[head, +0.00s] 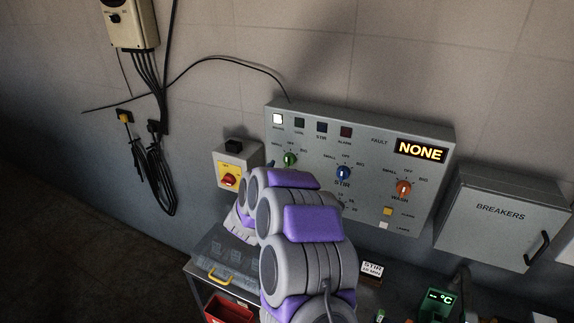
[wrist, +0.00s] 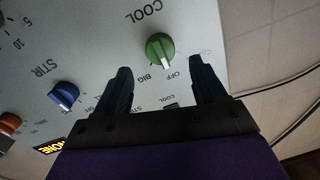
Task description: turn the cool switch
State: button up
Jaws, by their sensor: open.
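The cool switch is a round green knob (head: 290,160) at the left of the grey control panel (head: 375,135). In the wrist view the green knob (wrist: 160,48) sits under the word COOL, with OFF and BIG marked around it. My gripper (wrist: 163,75) is open, its two dark fingers on either side of the knob's line, with the knob a little beyond and between the tips. I see no contact. In the head view my purple and grey arm hides the gripper and the lower left of the panel.
The breakers box (head: 500,215) is at the right. A display (head: 420,150) reads NONE.

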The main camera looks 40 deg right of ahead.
aim_at(287, 162)
jog(key=x, duration=0.4)
jog(key=shift+w+d+f, duration=0.15)
jog(key=shift+w+d, duration=0.1)
jog(key=shift+w, duration=0.05)
jog(key=shift+w+d+b, duration=0.2)
jog(key=shift+d+b, duration=0.1)
jog(key=shift+d, duration=0.1)
jog(key=c, duration=1)
jog(key=shift+c, duration=0.2)
